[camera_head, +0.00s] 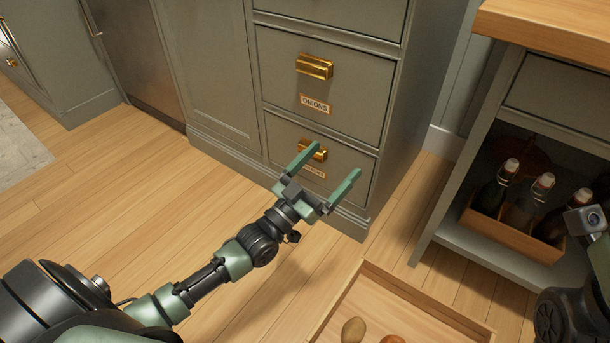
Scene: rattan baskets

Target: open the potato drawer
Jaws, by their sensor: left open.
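The bottom drawer (355,163) of the grey-green cabinet is shut. It has a brass cup handle (313,151) and a small label below the handle. My gripper hides part of that label, so I cannot read it. The drawer above (352,99) is labelled "ONIONS" and is also shut. My left gripper (333,170) is open and empty, its two green fingers pointing toward the bottom drawer. One finger overlaps the handle in the picture; I cannot tell whether it touches. Part of my right arm (565,310) shows at the right edge, its gripper out of view.
A wooden-topped unit (550,25) at the right holds a crate (510,237) of bottles.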

